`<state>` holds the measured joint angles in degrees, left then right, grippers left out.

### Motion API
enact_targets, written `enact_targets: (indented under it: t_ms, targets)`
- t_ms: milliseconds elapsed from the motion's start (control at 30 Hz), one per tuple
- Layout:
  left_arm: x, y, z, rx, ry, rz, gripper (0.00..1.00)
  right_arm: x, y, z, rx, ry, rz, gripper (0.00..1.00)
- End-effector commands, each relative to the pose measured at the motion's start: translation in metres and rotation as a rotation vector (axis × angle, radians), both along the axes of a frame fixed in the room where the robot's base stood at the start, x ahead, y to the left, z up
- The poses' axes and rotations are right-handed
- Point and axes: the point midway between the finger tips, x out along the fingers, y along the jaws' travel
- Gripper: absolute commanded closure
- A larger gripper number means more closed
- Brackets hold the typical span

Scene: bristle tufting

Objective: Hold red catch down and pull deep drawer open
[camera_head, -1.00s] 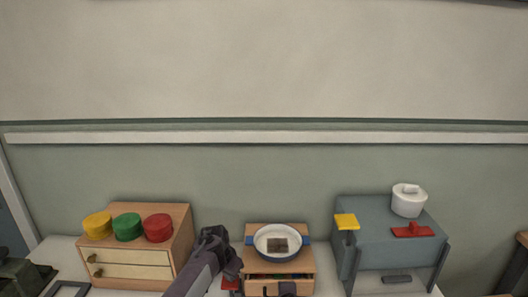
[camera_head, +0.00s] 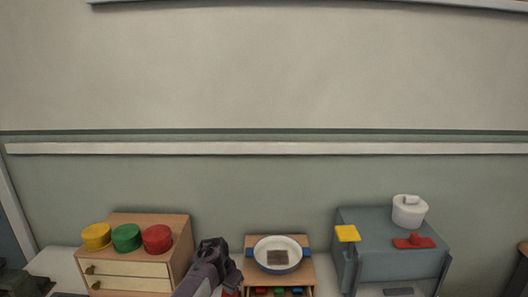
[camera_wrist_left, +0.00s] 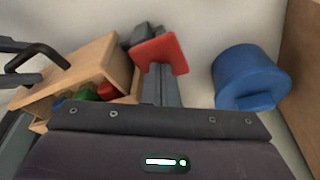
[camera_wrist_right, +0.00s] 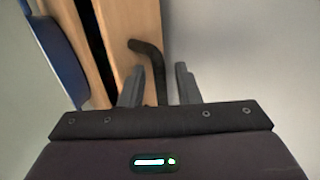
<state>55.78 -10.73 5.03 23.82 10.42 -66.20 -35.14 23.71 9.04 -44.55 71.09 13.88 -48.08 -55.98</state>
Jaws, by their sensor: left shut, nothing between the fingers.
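The small wooden cabinet (camera_head: 308,272) stands mid-counter, with a drawer holding red, green and blue pieces (camera_head: 279,292) partly in view. In the left wrist view the drawer (camera_wrist_left: 75,85) stands out from the cabinet, with a black handle (camera_wrist_left: 38,60). The red catch (camera_wrist_left: 160,52) is a flat plate beside the cabinet; a sliver shows in the head view (camera_head: 231,293). My left gripper (camera_wrist_left: 161,72) is shut and empty, its tips at the catch; contact is unclear. My right gripper (camera_wrist_right: 158,80) is open, its fingers on either side of the dark handle (camera_wrist_right: 150,62).
A white and blue pan (camera_head: 278,254) holding a brown block sits on the cabinet. A blue cylinder (camera_wrist_left: 248,78) is near the catch. A wooden chest (camera_head: 130,268) with coloured discs stands left. A grey box (camera_head: 395,260) with a white pot (camera_head: 409,211) stands right.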

Motion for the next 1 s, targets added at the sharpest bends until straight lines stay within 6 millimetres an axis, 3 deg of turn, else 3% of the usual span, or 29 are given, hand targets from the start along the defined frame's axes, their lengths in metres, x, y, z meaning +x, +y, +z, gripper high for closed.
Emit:
enact_targets:
  t_ms: [100,367,1000]
  targets:
    - [-0.002,0.0,-0.004,0.0,0.007,0.0,1.0,0.0,0.0,0.0,0.0,0.0,-0.001,0.56]
    - [-0.002,0.0,-0.003,0.0,0.007,0.0,1.0,-0.001,-0.001,0.0,0.0,0.0,-0.001,0.56]
    - [-0.002,0.0,-0.003,0.001,0.005,0.0,1.0,-0.037,-0.001,0.034,-0.001,0.001,-0.002,0.56]
